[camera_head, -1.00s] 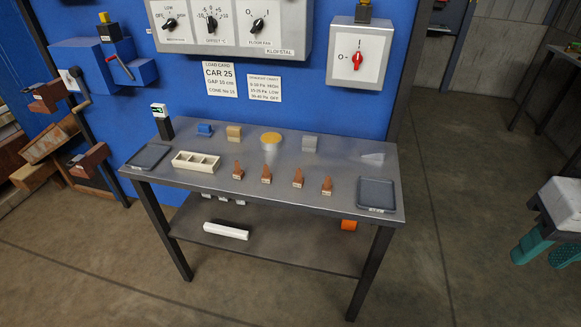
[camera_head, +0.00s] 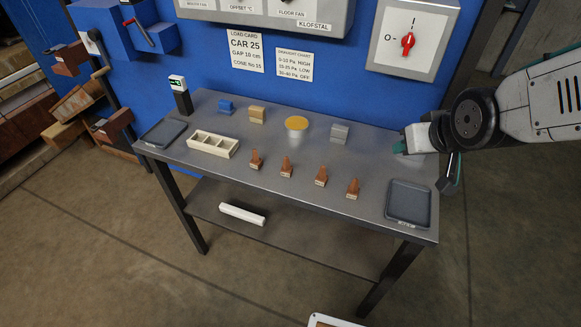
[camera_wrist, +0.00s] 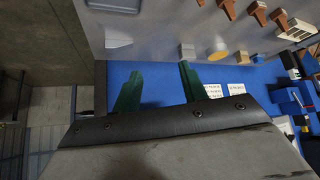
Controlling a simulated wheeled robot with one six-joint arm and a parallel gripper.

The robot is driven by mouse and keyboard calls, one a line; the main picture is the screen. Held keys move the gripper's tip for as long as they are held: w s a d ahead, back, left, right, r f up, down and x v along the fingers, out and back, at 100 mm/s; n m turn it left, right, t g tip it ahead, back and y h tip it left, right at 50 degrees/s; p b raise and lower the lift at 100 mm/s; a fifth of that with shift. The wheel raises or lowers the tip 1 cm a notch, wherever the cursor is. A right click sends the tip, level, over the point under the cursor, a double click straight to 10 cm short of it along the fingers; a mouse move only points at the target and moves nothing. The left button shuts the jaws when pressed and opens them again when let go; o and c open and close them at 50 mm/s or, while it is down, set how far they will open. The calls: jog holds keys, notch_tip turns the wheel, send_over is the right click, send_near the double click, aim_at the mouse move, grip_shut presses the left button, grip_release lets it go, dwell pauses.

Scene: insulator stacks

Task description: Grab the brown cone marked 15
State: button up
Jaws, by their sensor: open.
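Several brown cones stand upright in a row along the front of the metal table: the leftmost (camera_head: 255,159), the second (camera_head: 286,167), the third (camera_head: 321,176) and the rightmost (camera_head: 353,188). Each has a small pale label at its foot, too small to read, so I cannot tell which is marked 15. Some cones also show at the top of the wrist view (camera_wrist: 258,14). My gripper (camera_head: 424,167) is open and empty over the table's right end, right of and apart from all the cones. Its green fingers stand apart in the wrist view (camera_wrist: 158,84).
A dark tray (camera_head: 408,203) lies at the table's right end, close to my gripper. Behind the cones stand a grey block (camera_head: 339,134), a yellow-topped cylinder (camera_head: 296,128) and a wooden block (camera_head: 257,115). A cream divided box (camera_head: 213,144) is at left. A blue panel rises behind.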

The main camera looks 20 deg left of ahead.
jog(key=w+a+f+n+t+y, duration=0.1)
jog(key=a+f+y, duration=0.1)
jog(key=a+f, duration=0.35)
jog(key=w+a+f+n+t+y, duration=0.1)
jog(key=a+f+n, duration=0.1)
jog(key=a, duration=0.6)
jog(key=n+y, duration=0.2)
jog(key=y, duration=0.2)
send_near(288, 162)
jog(key=x, duration=0.3)
jog(key=shift+w+r, duration=0.1)
jog(key=shift+w, duration=0.3)
jog(key=x, duration=0.7)
jog(key=shift+s+a+f, duration=0.15)
jog(key=shift+a+f, duration=0.2)
jog(key=shift+f, duration=0.05)
grip_shut()
